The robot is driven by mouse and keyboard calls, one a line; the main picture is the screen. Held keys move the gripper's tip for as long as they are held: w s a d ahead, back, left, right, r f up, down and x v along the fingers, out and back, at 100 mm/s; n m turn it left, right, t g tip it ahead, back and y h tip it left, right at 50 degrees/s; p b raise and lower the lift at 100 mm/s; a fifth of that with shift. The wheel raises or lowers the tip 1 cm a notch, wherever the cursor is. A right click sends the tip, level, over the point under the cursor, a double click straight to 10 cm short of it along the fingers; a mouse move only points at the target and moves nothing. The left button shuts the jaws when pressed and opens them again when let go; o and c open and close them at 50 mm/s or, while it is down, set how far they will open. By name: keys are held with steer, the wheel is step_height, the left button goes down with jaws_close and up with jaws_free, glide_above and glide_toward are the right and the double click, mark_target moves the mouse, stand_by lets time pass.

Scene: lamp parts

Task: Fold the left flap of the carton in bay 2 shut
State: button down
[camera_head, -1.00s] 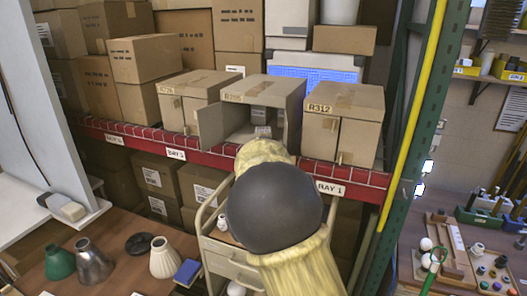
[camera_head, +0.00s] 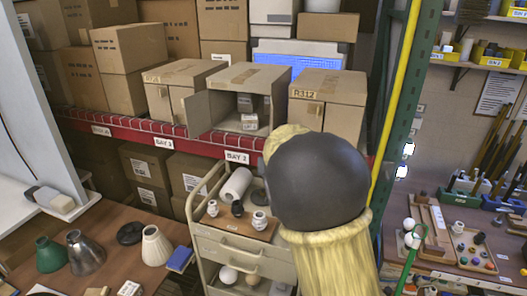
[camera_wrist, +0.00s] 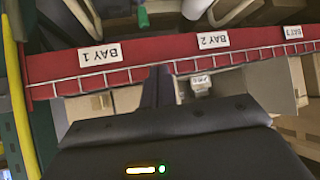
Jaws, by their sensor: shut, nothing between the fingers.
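The carton in bay 2 (camera_head: 258,77) stands on the shelf with its front open. Its left flap (camera_head: 198,113) juts out toward me from the left edge of the opening. Small boxes (camera_head: 248,121) show inside, and one also shows in the wrist view (camera_wrist: 200,82). In the head view my arm's dark joint hides my gripper. In the wrist view, which looks upside down, my gripper (camera_wrist: 158,88) is a dark narrow shape by the red shelf beam, between the BAY 1 and BAY 2 labels. It is shut and empty. I see no contact with the flap.
A closed carton R312 (camera_head: 330,90) stands right of it, another carton (camera_head: 178,88) left. The red shelf beam (camera_head: 205,148) runs below them. A cart (camera_head: 225,235) with small parts stands in front. A green post (camera_head: 395,110) rises at right. Lamp shades (camera_head: 85,255) stand on the table.

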steer(key=s+d+f+g, duration=0.2)
steer(key=s+f, duration=0.1)
steer(key=s, duration=0.7)
steer(key=s+d+f+g, duration=0.3)
steer(key=s+f, duration=0.1)
steer(key=s, duration=0.7)
steer(key=s+d+f+n+g, duration=0.1)
steer(key=s+f, duration=0.3)
steer(key=s, duration=0.6)
steer(key=shift+s+d+g+y, duration=0.3)
steer(key=shift+d+g, duration=0.4)
steer(key=shift+g, duration=0.2)
steer(key=shift+w, duration=0.1)
